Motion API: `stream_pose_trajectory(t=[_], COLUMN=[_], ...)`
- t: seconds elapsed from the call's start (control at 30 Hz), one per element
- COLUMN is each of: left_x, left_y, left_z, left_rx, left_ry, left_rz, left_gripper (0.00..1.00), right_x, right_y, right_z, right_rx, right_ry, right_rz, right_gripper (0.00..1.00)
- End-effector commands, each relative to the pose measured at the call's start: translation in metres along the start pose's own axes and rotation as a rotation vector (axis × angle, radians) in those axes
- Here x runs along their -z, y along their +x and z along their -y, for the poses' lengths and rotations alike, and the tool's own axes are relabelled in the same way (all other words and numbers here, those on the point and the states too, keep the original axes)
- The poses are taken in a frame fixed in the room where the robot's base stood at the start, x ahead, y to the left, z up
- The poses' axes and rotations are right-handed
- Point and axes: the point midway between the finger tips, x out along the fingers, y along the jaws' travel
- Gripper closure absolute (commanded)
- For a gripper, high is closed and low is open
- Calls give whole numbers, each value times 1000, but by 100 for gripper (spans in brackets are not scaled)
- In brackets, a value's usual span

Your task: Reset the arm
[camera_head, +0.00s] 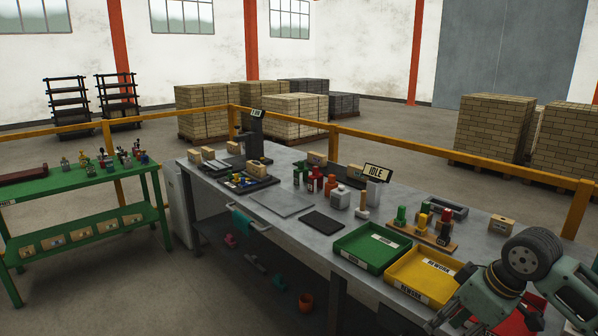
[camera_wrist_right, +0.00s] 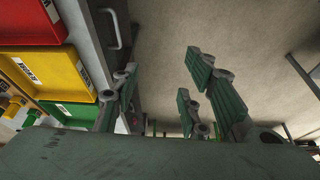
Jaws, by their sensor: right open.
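My right arm (camera_head: 533,255) comes in at the lower right of the head view, over the near right end of the grey workbench (camera_head: 320,219). My right gripper (camera_wrist_right: 165,85) shows in the right wrist view with its green-padded fingers spread apart. Nothing is between them, and the grey floor shows beyond. The bench edge and trays are to the left of the fingers in that view. My left gripper is not in view.
A green tray (camera_head: 372,246) and a yellow REWORK tray (camera_head: 425,277) stand by the arm; a red tray (camera_wrist_right: 30,22) is partly hidden in the head view. Bottles, blocks and an IDLE display (camera_head: 376,170) stand on the bench. A yellow rail (camera_head: 450,153) runs behind.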

Motion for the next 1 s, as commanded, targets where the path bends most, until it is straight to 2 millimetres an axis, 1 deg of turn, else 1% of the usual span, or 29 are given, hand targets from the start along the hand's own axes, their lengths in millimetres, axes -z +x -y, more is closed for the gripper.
stream_pose_trajectory(t=[0.03,0.2,0.27,0.37,0.4,0.47,0.5,0.57,0.63,0.67,0.7,0.77,0.8,0.87,0.9,0.97,1.0], left_x=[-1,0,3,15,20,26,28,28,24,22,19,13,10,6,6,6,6], left_y=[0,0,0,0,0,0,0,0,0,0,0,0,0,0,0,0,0], left_z=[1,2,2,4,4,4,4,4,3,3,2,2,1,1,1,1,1], left_rx=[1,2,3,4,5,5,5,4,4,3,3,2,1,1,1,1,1], left_ry=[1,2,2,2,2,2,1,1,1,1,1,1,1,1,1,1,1], left_rz=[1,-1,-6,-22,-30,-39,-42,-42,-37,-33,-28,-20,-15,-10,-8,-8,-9], left_gripper=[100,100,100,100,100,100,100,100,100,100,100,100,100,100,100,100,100], right_x=[1,5,4,3,2,-2,-5,-13,-25,-32,-44,-67,-86,-116,-137,-170,-193], right_y=[11,40,52,76,89,108,122,145,175,190,211,246,270,304,325,354,372], right_z=[-2,-12,-16,-23,-26,-30,-33,-37,-40,-41,-41,-38,-34,-25,-17,-3,9], right_rx=[2,-7,-12,-21,-25,-34,-41,-52,-69,-76,-88,-108,-124,-146,-159,-177,-187], right_ry=[19,68,91,131,151,181,203,235,276,295,321,361,386,418,435,455,464], right_rz=[-8,-37,-46,-64,-71,-80,-85,-91,-96,-96,-95,-87,-79,-63,-51,-29,-12], right_gripper=[59,59,59,59,59,59,59,59,59,59,59,59,59,59,59,59,59])
